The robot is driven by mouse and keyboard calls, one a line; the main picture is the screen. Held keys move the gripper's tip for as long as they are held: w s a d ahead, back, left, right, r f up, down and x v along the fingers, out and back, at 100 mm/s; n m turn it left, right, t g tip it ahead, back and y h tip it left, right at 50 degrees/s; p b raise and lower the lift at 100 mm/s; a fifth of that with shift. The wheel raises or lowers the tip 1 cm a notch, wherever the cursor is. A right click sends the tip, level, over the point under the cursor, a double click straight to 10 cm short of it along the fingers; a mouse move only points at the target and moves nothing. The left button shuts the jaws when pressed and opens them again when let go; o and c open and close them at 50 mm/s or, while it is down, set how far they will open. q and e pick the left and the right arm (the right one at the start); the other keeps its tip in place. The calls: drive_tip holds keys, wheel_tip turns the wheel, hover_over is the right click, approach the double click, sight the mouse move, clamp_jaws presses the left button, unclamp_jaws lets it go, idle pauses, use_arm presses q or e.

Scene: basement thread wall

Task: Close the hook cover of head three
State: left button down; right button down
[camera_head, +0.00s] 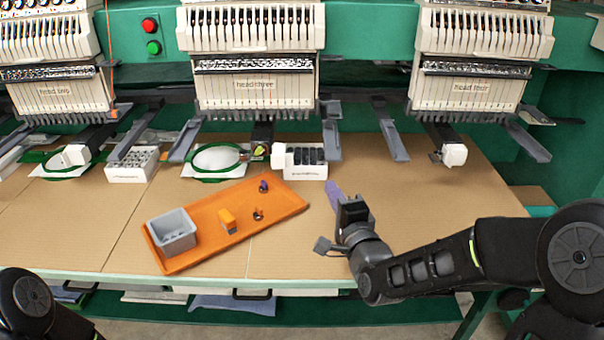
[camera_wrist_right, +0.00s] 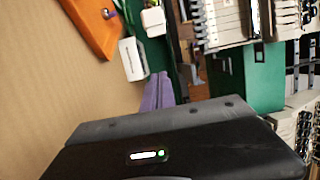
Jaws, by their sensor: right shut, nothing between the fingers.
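Head three (camera_head: 255,85) is the middle embroidery machine. Its hook cover (camera_head: 278,154), a small white block, stands swung out to the right of the dark lower arm (camera_head: 262,132). A yellow-green part (camera_head: 259,150) shows beside it, so the cover looks open. A white block that looks like this cover shows in the right wrist view (camera_wrist_right: 153,21). My right gripper (camera_head: 333,193), with purple fingers, is shut and empty over the table, to the right of and nearer than the cover. It also shows in the wrist view (camera_wrist_right: 158,92). My left gripper is out of view.
A white box with dark slots (camera_head: 305,172) stands just right of the cover, between it and my right gripper. A green hoop (camera_head: 213,176) lies left. An orange tray (camera_head: 195,258) with a grey bin (camera_head: 172,233) lies in front. The table's right side is clear.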

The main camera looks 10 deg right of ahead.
drive_tip(key=shift+w, duration=0.15)
drive_tip(key=w+a+p, duration=0.2)
drive_tip(key=w+a, duration=0.2)
drive_tip(key=w, duration=0.6)
drive_tip(key=shift+w+p, duration=0.3)
drive_tip(key=shift+p, duration=0.1)
drive_tip(key=shift+a, duration=0.15)
